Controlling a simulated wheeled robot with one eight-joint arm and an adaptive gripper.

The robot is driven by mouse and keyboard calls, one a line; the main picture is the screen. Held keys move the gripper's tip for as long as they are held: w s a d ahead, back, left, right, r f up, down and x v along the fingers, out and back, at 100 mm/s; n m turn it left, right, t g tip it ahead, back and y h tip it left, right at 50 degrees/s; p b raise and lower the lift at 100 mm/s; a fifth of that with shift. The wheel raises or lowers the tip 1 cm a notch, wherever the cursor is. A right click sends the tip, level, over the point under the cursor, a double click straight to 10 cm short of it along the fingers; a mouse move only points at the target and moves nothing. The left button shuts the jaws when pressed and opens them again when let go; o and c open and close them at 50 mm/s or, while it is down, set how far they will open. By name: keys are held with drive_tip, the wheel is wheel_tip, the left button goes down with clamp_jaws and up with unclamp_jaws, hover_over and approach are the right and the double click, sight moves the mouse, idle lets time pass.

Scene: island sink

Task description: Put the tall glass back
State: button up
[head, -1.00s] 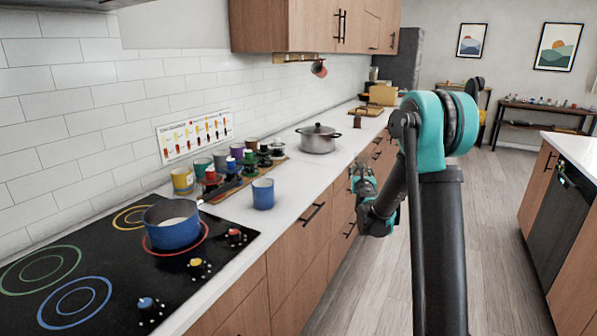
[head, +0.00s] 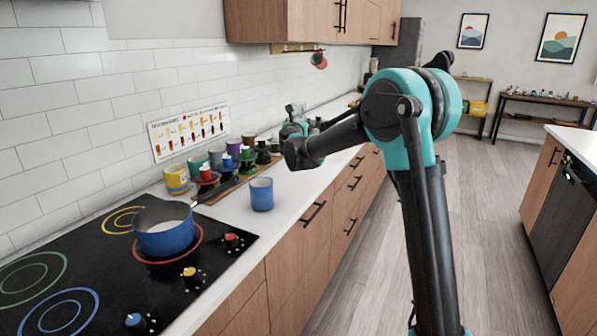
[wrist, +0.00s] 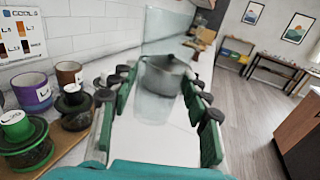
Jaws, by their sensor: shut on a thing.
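The tall glass (wrist: 168,30) is clear and faintly blue. It stands roughly upright between the fingers of my gripper (wrist: 158,84) in the wrist view. My gripper is shut on it, with dark-tipped green fingers on both sides. The grey pot shows through the glass. In the head view my gripper (head: 294,128) is over the far part of the counter, past the row of cups.
The metal pot (wrist: 178,76) stands on the counter beyond the glass. Mugs and jars, including a purple mug (wrist: 33,92), line the wall at left. A blue mug (head: 261,194) stands near the counter edge. A blue saucepan (head: 164,229) sits on the cooktop. Counter right of the jars is clear.

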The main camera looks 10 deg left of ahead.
wheel_tip(320, 180, down, 18)
drive_tip(key=shift+f, duration=0.1)
idle(0.4)
drive_tip(key=shift+f, duration=0.1)
drive_tip(key=o, duration=1.3)
drive_tip(key=shift+s, duration=0.1)
drive_tip(key=s, duration=1.1)
drive_tip(key=shift+s+d, duration=0.3)
drive_tip(key=shift+s, duration=0.1)
